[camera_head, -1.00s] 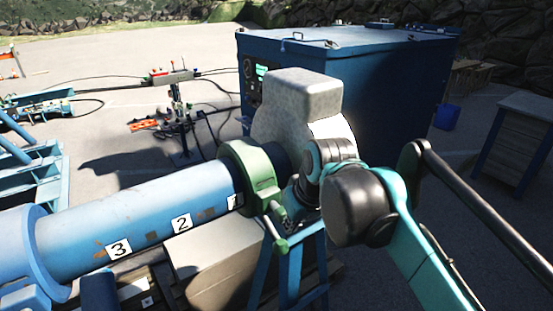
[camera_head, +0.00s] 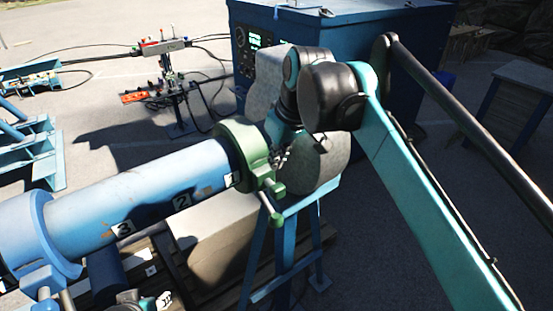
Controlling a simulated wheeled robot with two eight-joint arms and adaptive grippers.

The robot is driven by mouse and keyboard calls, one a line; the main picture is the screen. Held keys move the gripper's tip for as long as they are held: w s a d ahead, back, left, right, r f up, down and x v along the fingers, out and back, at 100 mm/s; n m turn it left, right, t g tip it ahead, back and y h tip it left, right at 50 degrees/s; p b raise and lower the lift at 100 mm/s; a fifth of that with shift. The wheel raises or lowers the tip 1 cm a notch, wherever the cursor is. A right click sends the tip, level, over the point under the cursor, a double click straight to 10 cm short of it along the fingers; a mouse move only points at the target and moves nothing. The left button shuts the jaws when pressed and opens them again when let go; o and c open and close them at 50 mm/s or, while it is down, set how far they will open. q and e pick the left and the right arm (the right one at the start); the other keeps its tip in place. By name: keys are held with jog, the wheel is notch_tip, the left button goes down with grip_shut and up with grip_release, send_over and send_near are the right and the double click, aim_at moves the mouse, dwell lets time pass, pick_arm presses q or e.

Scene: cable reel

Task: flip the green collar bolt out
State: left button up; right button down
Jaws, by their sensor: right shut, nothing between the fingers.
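The green collar (camera_head: 238,148) sits around the right end of the blue pipe. The green collar bolt (camera_head: 270,207) shows at the collar's lower right and slants downward from it. My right gripper (camera_head: 281,158) is at the collar's right side, just above the bolt; its fingers are shut with nothing between them. I cannot tell whether they touch the collar. My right wrist and arm partly cover the grey rounded end piece (camera_head: 318,165) behind. At the bottom edge, what looks like my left gripper (camera_head: 164,299) shows only in part, and its fingers cannot be made out.
The blue pipe (camera_head: 150,190) with number labels runs left to a large blue flange (camera_head: 45,230).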

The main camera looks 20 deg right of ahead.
aim_at(278, 188)
jog(key=x, duration=0.7)
jog(key=shift+s, duration=0.15)
jog(key=s, duration=0.1)
jog(key=s+d, duration=0.1)
jog(key=s, duration=0.1)
jog(key=shift+s+p, duration=0.1)
jog(key=shift+p, duration=0.25)
jog(key=shift+f, duration=0.1)
